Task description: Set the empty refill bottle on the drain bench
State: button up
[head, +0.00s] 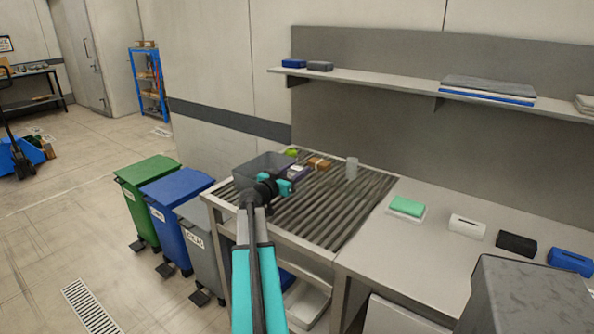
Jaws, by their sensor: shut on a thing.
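A slatted bench (340,215), which looks like the drain bench, stands in the middle of the head view. A pale, see-through cylinder (351,168) stands upright near its back right; I cannot tell if it is the refill bottle. My gripper (287,182), with teal fingers, is over the bench's left part, to the left of the cylinder and apart from it. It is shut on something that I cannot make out. A dark purple and white item (300,171) shows just behind the fingers; I cannot tell if they touch it.
A grey see-through crate (258,166) is at the bench's back left, with green (291,152) and brown (319,163) items near it. Green (148,170), blue (178,187) and grey (196,215) bins stand left. The right counter (425,240) holds several small items. The slats' right part is clear.

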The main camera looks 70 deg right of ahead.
jog(key=shift+f+b, duration=0.2)
jog(key=shift+b, duration=0.1)
jog(key=o, duration=1.3)
jog(key=shift+r+p, duration=0.2)
jog(key=shift+p, duration=0.1)
jog(key=shift+b+v, duration=1.4)
jog(key=shift+v, duration=4.6)
